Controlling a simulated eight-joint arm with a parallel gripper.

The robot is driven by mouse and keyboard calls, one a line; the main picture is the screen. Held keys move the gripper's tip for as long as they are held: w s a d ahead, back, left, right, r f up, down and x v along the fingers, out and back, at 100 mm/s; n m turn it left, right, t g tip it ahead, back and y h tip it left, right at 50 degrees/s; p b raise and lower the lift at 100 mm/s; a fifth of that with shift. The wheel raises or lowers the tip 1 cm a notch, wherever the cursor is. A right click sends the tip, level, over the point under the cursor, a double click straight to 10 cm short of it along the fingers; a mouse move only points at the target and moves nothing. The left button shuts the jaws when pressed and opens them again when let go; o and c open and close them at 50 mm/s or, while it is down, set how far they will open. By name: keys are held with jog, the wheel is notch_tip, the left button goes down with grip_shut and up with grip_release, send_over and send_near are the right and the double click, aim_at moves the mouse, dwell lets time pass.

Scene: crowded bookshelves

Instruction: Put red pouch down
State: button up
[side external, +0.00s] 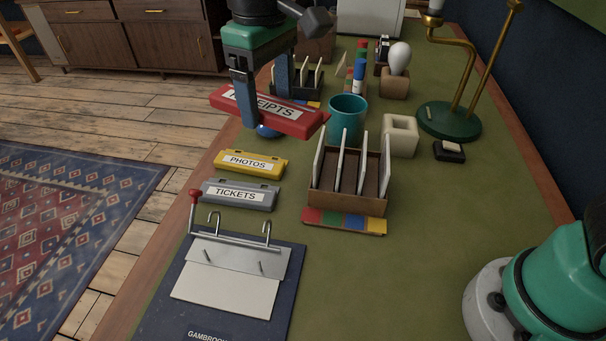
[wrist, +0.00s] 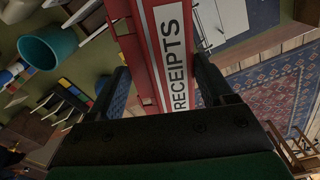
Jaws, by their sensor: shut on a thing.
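The red pouch (side external: 268,112) is a long red holder with a white label reading RECEIPTS. My gripper (side external: 262,100) is shut on it and holds it above the green desk top, near the desk's left edge. In the wrist view the red pouch (wrist: 158,55) lies between my two blue-padded fingers (wrist: 160,90). Its far end runs out of the top of that view. A blue round object (side external: 268,131) shows partly below the pouch; most of it is hidden.
A yellow PHOTOS holder (side external: 250,162) and a grey TICKETS holder (side external: 239,194) lie in front. A teal cup (side external: 347,117) stands close to the pouch's right end. A card rack (side external: 348,200) and a clipboard (side external: 225,285) are nearer.

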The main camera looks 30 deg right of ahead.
jog(key=w+d+f+m, duration=0.15)
jog(key=d+m, duration=0.25)
jog(key=d, duration=0.9)
jog(key=r+m, duration=0.1)
jog(key=m, duration=0.9)
send_over(495, 171)
notch_tip(495, 171, down, 19)
jog(key=shift+f, duration=0.2)
jog(key=shift+f, duration=0.1)
jog(key=o, duration=1.2)
jog(key=shift+o, duration=0.2)
